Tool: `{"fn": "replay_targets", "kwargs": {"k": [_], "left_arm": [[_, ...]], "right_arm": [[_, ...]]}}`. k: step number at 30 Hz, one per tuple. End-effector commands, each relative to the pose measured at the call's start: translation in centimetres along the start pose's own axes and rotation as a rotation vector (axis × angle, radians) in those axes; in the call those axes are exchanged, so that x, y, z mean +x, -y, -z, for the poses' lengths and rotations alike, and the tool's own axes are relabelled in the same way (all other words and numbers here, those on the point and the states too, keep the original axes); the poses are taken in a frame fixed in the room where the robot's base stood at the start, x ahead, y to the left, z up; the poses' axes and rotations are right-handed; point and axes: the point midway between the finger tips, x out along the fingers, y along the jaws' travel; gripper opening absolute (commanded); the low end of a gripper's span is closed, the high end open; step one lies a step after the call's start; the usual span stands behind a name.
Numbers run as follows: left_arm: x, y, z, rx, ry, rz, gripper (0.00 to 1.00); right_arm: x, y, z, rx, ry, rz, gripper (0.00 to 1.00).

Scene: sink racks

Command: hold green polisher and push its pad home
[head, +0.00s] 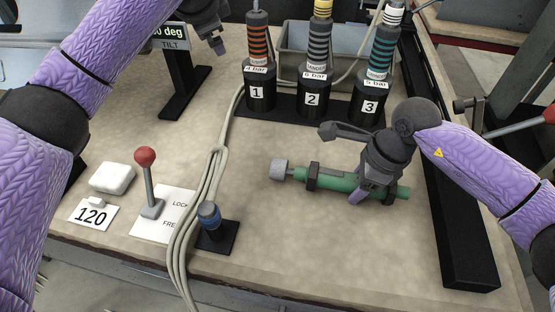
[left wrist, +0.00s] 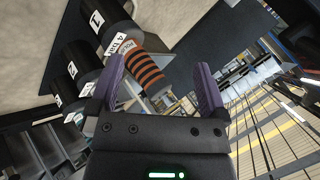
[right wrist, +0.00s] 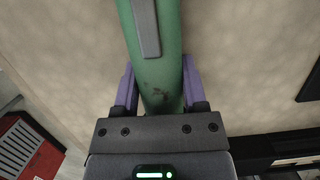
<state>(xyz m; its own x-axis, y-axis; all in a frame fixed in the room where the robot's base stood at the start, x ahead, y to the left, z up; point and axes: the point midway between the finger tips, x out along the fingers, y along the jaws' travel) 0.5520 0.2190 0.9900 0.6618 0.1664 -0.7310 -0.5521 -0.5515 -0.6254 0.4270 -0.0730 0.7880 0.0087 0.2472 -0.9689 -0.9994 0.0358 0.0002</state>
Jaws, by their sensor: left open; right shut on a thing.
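The green polisher (head: 337,181) lies level across the right part of the bench, with dark bands around its body. A grey round pad (head: 279,169) is at its left end; a narrow neck seems to show between pad and body. My right gripper (head: 374,192) is shut around the polisher's right half. In the right wrist view the green body (right wrist: 158,60) runs between both fingers, with a grey strip along it. My left gripper (head: 219,46) is open and empty, high at the back left, away from the polisher. Its spread fingers show in the left wrist view (left wrist: 160,85).
Three banded hose tools numbered 1 (head: 258,70), 2 (head: 316,70) and 3 (head: 376,75) stand behind. A red-knobbed lever (head: 147,180), white block (head: 112,178), blue-capped fitting (head: 211,218) and pale cables (head: 196,205) are left. The bench front right is clear.

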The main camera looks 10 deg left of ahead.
Motion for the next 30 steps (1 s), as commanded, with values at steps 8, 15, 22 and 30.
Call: {"fn": "replay_targets", "kwargs": {"k": [8,15,22,30], "left_arm": [[-1.4,-15.9,3.7,0.470,0.047,-0.548,0.97],[-2.7,-21.2,2.9,0.661,0.050,-0.763,0.97],[0.0,-23.6,1.8,0.663,0.052,-0.771,0.97],[3.4,-26.5,0.6,0.661,0.049,-0.769,0.97]], "right_arm": [[0.0,0.0,0.1,0.001,-0.001,0.000,0.03],[0.0,0.0,0.1,0.001,-0.001,0.000,0.03],[0.0,0.0,0.0,0.000,-0.001,0.000,0.03],[0.0,0.0,0.0,0.000,-0.001,-0.001,0.03]]}}
